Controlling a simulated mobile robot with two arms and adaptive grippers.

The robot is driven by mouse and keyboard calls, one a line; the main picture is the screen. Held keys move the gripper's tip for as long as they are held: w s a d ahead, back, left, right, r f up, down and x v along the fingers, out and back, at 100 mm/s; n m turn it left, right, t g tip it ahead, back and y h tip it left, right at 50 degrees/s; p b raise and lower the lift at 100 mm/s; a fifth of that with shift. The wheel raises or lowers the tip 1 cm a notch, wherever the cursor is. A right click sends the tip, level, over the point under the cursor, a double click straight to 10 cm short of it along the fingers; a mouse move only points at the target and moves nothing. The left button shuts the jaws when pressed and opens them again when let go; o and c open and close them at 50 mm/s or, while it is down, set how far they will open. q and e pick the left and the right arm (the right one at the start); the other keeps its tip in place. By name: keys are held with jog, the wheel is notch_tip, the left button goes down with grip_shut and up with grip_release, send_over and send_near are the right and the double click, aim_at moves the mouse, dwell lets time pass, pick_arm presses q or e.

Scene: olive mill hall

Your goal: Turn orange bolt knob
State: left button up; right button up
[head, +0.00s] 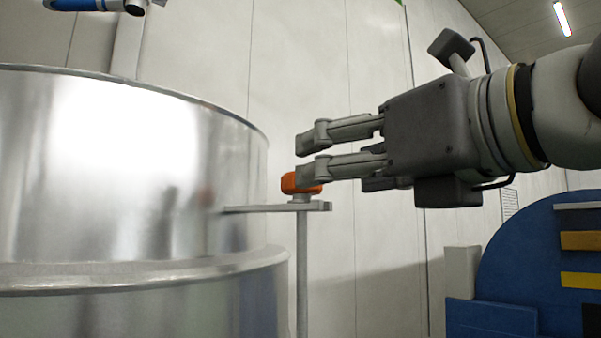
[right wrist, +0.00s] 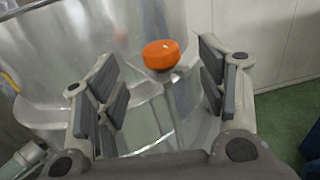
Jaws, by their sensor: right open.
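The orange bolt knob (head: 289,184) sits on top of a thin upright grey rod, at a flat bracket beside the steel tank. My right gripper (head: 306,158) reaches in from the right in the head view, its fingertips at the knob and partly in front of it. In the right wrist view the knob (right wrist: 160,55) shows between and beyond the two open fingers (right wrist: 163,85), with clear gaps on both sides. The fingers hold nothing. Whether a finger touches the knob cannot be told. My left gripper is not in view.
The large shiny steel tank (head: 120,170) fills the left, its rim close to the bracket (head: 318,206). A blue rounded machine (head: 500,260) stands at the lower right. A pale panelled wall (head: 380,60) is behind. Green floor (right wrist: 285,115) shows in the wrist view.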

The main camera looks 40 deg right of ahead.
aim_at(287, 181)
jog(key=w+p, duration=0.1)
jog(key=w, duration=0.7)
jog(key=shift+d+p, duration=0.1)
jog(key=shift+p, duration=0.3)
jog(key=c, duration=1)
jog(key=shift+c, duration=0.2)
